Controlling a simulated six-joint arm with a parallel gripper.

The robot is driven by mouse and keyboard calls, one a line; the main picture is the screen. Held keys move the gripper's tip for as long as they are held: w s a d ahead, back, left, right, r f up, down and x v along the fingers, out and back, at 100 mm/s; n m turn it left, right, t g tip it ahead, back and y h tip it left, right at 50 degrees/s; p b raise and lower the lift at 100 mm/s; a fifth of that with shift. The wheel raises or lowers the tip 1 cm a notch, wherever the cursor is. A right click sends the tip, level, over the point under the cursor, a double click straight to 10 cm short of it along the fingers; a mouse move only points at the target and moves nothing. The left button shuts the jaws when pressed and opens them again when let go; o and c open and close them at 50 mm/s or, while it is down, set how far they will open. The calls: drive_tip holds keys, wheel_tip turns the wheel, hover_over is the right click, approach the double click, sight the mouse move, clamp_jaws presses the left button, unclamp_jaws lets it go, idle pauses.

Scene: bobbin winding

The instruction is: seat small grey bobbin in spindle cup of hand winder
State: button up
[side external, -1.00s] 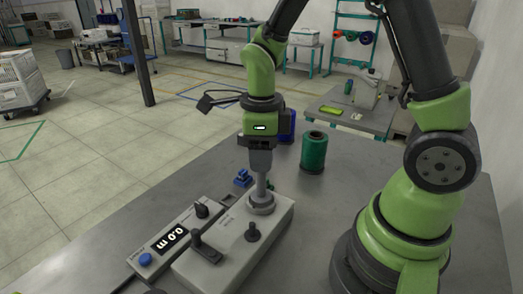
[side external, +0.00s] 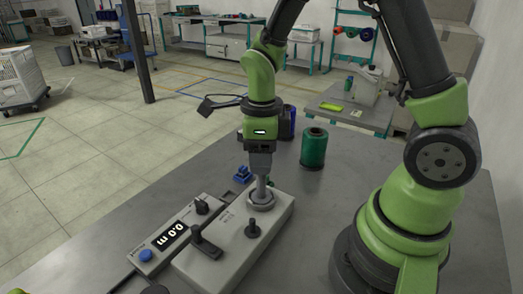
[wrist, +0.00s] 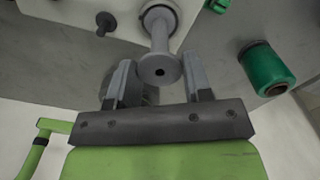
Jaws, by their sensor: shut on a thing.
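The small grey bobbin (side external: 261,187) stands upright under my gripper (side external: 260,175), its lower end at the spindle cup (side external: 262,203) of the hand winder (side external: 228,244). My gripper is shut on the bobbin's upper end. In the wrist view my gripper (wrist: 160,82) has a finger on each side of the bobbin's near flange (wrist: 160,71). The bobbin's far end lies within the cup's ring (wrist: 158,14). How deep it sits in the cup is hard to tell.
A grey counter box (side external: 173,240) reading 0.0 m stands left of the winder. A green spool (side external: 314,148) and a blue spool (side external: 288,122) stand behind. A small blue part (side external: 242,174) is near.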

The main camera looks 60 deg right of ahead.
drive_tip(key=o, duration=0.8)
drive_tip(key=shift+r, duration=3.5)
drive_tip(key=shift+s+r+n, duration=0.2)
drive_tip(key=shift+r+n, duration=0.2)
drive_tip(key=shift+n, duration=0.1)
drive_tip(key=s+a+r+n+t, duration=0.1)
drive_tip(key=s+r+n+t, duration=0.1)
drive_tip(key=n, duration=0.6)
drive_tip(key=s+a+r+n+t+y, duration=0.1)
drive_tip(key=s+r+n, duration=0.3)
drive_tip(key=n, duration=0.4)
drive_tip(key=s+a+r+n+t+y, duration=0.1)
drive_tip(key=s+r+n+t, duration=0.2)
drive_tip(key=n, duration=0.6)
drive_tip(key=shift+s+a+r+t, duration=0.1)
drive_tip(key=shift+s+r+t, duration=0.15)
drive_tip(key=shift+s+t, duration=0.5)
